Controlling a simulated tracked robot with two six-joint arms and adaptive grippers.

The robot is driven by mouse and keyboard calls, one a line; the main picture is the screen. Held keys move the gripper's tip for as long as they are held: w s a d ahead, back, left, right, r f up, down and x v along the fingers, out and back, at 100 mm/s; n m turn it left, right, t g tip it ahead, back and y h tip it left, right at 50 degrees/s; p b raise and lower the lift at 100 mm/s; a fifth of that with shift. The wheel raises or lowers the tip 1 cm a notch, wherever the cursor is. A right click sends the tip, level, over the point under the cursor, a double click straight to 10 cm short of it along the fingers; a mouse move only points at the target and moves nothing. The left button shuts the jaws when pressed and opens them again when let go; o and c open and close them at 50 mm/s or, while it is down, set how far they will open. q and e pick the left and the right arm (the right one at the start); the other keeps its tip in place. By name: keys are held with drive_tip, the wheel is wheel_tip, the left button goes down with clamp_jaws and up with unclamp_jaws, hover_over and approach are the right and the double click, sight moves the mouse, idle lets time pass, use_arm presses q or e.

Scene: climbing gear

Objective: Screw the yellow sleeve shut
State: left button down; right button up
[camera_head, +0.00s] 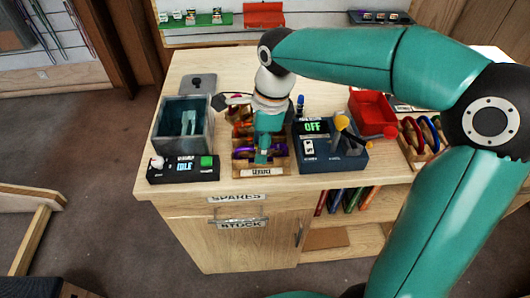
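My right gripper (263,155) points down over the wooden rack marked SERVICE (261,171), at the front of the bench. The rack holds several carabiners, among them a purple one (276,155) and an orange one (243,130). My gripper and wrist cover the middle of the rack. I cannot make out a yellow sleeve there, and it may be hidden behind the gripper. The fingers are too small and too much covered to tell whether they are open or shut, or touching a carabiner. My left gripper is not in view.
Left of the rack stand a dark open tank (200,112) and a control box reading IDLE (183,169). Right of it is a blue box reading OFF (330,158) with a yellow-knobbed lever (341,122). A red bin (372,112) and another carabiner rack (420,153) stand farther right.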

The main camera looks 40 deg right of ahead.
drive_tip(key=shift+f, duration=0.25)
drive_tip(key=shift+f+b, duration=1.1)
drive_tip(key=shift+f, duration=0.1)
drive_tip(key=shift+w+d+r+p, duration=0.1)
drive_tip(key=shift+w+d+p, duration=0.15)
drive_tip(key=shift+w+p, duration=0.15)
drive_tip(key=shift+w+d, duration=0.15)
drive_tip(key=shift+w, duration=0.1)
